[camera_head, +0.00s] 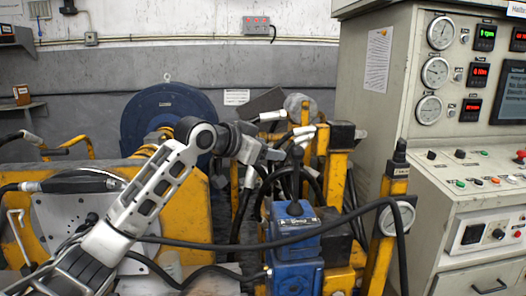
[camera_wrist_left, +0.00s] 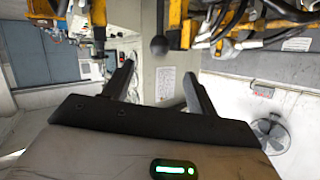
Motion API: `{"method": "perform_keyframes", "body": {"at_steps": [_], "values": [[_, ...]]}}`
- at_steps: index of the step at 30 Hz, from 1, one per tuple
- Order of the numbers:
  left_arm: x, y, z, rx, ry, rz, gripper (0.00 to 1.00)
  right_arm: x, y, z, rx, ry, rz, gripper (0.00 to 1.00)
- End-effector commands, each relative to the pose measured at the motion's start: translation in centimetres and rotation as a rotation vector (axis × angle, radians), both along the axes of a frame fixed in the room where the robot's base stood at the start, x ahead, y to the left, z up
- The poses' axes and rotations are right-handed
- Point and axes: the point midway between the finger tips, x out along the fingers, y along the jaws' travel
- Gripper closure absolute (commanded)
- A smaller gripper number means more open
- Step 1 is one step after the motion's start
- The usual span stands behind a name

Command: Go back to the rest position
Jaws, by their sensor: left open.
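My left arm reaches in from the lower left of the head view, bends at a dark elbow joint, and ends in my left gripper (camera_head: 285,143) among the motor's hoses and yellow frame. In the left wrist view the two dark fingers of the left gripper (camera_wrist_left: 158,80) stand wide apart with nothing between them. The blue hydraulic unit (camera_head: 293,235) stands below and in front of the gripper in the head view. The fingertips are hard to separate from the fittings behind them in the head view. My right gripper is in neither view.
A grey control cabinet (camera_head: 372,125) with gauges fills the right side. A yellow post with a black knob (camera_head: 400,152) stands before it. Black hoses (camera_head: 330,232) cross the front. A large blue disc (camera_head: 150,112) stands behind the arm. A fan (camera_wrist_left: 268,133) shows in the wrist view.

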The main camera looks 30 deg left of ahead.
Motion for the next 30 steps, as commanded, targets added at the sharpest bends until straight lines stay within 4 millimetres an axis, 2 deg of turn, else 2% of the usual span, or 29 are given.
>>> {"method": "perform_keyframes", "body": {"at_steps": [6, 19, 21, 23, 26, 29, 30], "values": [[-0.9, 0.2, 0.3, 0.001, 0.001, -0.001, 0.42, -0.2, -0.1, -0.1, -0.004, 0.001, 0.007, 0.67], [-0.8, 0.2, 0.3, 0.001, 0.000, -0.001, 0.42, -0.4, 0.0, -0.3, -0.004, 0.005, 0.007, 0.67], [-0.8, 0.0, -0.2, 0.000, 0.005, -0.002, 0.42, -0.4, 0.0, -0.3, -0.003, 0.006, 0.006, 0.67], [-0.8, -0.5, -1.6, -0.001, 0.015, -0.005, 0.42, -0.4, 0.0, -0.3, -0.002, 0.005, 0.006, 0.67], [-1.0, -2.2, -6.0, -0.004, 0.049, -0.012, 0.42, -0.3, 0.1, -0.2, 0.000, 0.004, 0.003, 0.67], [-2.1, -4.7, -12.6, -0.012, 0.092, -0.019, 0.42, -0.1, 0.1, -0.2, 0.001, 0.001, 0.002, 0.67], [-2.9, -5.8, -15.3, -0.018, 0.110, -0.021, 0.42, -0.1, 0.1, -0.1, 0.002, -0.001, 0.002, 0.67]]}}
